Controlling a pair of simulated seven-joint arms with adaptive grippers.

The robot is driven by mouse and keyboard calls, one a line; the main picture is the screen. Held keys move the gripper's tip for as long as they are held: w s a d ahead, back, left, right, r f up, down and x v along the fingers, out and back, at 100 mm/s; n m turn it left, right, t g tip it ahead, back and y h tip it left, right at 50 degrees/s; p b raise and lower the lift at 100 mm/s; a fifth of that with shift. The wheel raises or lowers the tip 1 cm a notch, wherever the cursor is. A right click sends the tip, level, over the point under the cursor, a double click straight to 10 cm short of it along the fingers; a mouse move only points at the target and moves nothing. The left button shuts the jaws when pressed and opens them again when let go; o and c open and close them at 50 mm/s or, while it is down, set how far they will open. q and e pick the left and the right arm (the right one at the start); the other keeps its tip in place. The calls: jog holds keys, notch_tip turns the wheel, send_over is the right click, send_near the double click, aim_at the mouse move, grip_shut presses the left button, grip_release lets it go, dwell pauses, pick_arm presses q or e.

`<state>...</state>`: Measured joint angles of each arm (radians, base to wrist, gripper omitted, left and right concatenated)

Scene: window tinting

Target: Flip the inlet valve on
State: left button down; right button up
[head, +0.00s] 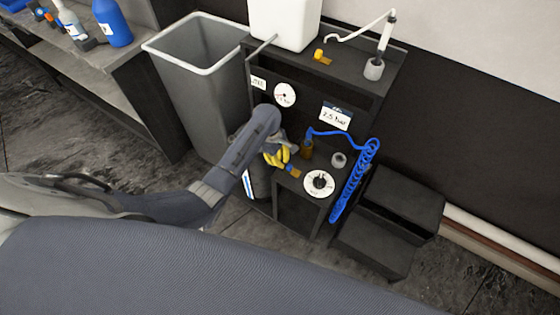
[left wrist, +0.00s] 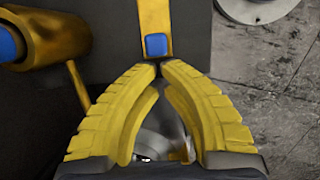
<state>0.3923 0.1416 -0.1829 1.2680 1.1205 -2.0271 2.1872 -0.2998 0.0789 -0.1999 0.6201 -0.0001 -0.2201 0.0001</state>
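The machine's front ledge carries a brass fitting (head: 306,149) with a blue coiled hose running from it, and a small brass piece (head: 294,172) beside my left gripper. In the left wrist view, a flat brass strip (left wrist: 155,15) with a blue square end (left wrist: 156,45) lies just beyond my fingertips. Which part is the inlet valve's lever is not certain. My left gripper (head: 281,160) has yellow fingers; in the left wrist view (left wrist: 159,67) their tips meet with nothing visible between them. Contact with the blue end cannot be told. My right gripper is out of view.
A brass cylinder (left wrist: 45,38) with a thin rod is left of the fingers in the wrist view. A round dial (head: 319,183), the blue coiled hose (head: 354,182) and a gauge (head: 285,94) are close by. A grey bin (head: 200,95) stands left, black steps (head: 385,225) right.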

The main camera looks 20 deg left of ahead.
aim_at(288, 165)
pick_arm(q)
jog(key=d, duration=0.3)
jog(key=shift+s+d, duration=0.2)
jog(key=shift+s, duration=0.15)
jog(key=shift+w+a, duration=0.15)
jog(key=shift+a, duration=0.4)
jog(key=w+a+r, duration=0.1)
jog(key=a+r, duration=0.4)
jog(key=r, duration=0.4)
jog(key=shift+r, duration=0.35)
jog(key=shift+a, duration=0.1)
